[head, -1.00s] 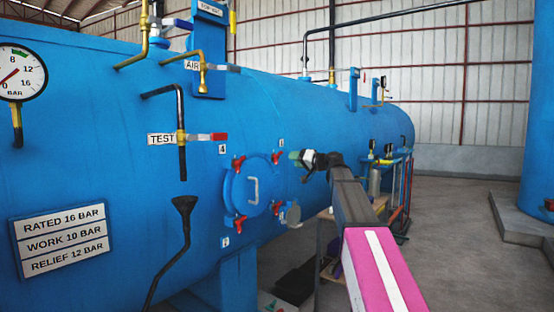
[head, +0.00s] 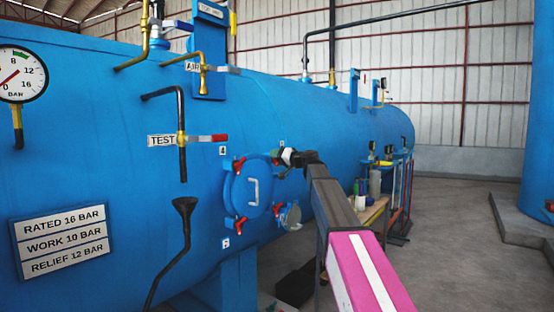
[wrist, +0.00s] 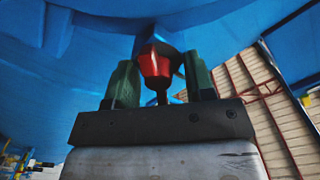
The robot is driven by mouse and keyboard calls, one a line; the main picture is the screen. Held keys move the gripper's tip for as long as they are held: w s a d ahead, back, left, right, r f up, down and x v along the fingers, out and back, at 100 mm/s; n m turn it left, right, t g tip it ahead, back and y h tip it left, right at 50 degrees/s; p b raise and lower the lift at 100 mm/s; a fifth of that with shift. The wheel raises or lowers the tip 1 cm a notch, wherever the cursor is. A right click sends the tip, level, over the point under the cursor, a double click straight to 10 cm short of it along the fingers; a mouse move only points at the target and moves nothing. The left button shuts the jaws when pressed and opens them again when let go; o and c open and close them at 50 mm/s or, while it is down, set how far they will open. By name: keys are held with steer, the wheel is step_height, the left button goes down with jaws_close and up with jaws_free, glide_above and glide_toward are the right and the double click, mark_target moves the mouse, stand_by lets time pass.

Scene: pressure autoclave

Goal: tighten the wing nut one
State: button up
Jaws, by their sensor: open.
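The round blue hatch (head: 262,189) with its white handle is shut against the vessel's side, with red wing nuts around its rim. My gripper (head: 280,157) is at the hatch's upper right, beside a small number label. In the wrist view, the red wing nut (wrist: 155,63) there stands between the two green fingers of my gripper (wrist: 161,78). The fingers are open, one on each side of it, with a visible gap to the left finger. Contact on the right side is hard to tell. My arm and gripper hide most of this nut in the head view.
Other red wing nuts sit at the hatch's upper left (head: 238,164) and lower left (head: 239,226). A grey round fitting (head: 291,216) hangs at lower right. The TEST valve (head: 182,139) and black funnel pipe (head: 185,207) are to the left. A bench stands behind my arm.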

jaws_close()
